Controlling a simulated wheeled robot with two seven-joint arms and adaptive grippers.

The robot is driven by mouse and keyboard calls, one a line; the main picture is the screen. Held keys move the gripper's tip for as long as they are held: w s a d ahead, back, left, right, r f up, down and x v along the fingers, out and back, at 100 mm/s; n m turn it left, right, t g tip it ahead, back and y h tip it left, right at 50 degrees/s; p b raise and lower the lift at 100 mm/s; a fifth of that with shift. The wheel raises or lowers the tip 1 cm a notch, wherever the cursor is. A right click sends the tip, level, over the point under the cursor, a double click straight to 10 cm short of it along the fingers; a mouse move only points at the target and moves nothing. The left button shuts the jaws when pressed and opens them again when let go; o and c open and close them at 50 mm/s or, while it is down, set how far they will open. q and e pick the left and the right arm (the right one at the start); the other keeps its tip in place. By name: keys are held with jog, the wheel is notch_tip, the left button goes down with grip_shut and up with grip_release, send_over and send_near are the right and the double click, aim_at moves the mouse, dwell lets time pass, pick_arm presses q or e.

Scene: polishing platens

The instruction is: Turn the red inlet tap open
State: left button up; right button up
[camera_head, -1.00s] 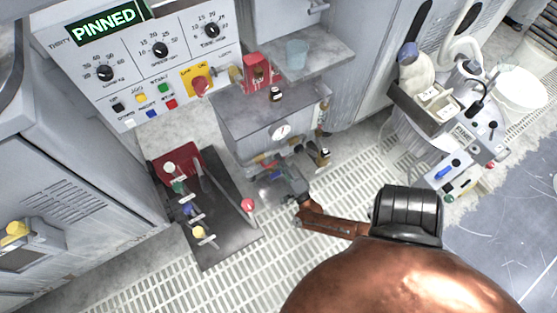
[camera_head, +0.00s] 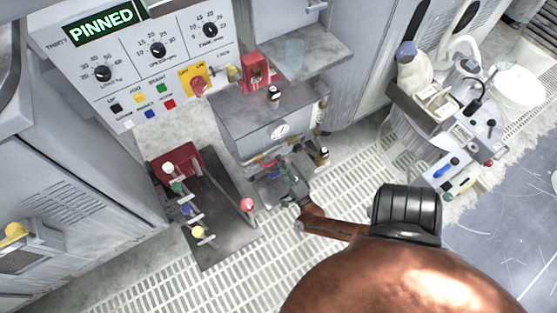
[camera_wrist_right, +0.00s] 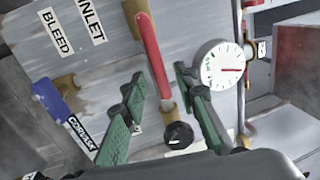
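The red inlet tap (camera_wrist_right: 151,55) is a long red lever on the grey cabinet face, below the INLET label (camera_wrist_right: 90,18) in the right wrist view. It runs up and slightly left. My right gripper (camera_wrist_right: 160,78) has green-padded fingers spread apart, one on each side of the lever's lower part. No firm contact shows. In the head view my right gripper (camera_head: 284,176) is in front of the cabinet, below its gauge (camera_head: 280,130); the tap there is small and partly hidden. My left gripper is not in view.
A blue lever (camera_wrist_right: 58,106) by the BLEED label (camera_wrist_right: 56,31) is to the left. A round gauge (camera_wrist_right: 222,66) is close to the right finger, and a black knob (camera_wrist_right: 178,135) lies between the fingers. A dark rack with coloured knobs (camera_head: 225,225) stands left of my arm.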

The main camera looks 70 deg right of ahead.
jog(key=v, duration=1)
jog(key=shift+s, duration=0.15)
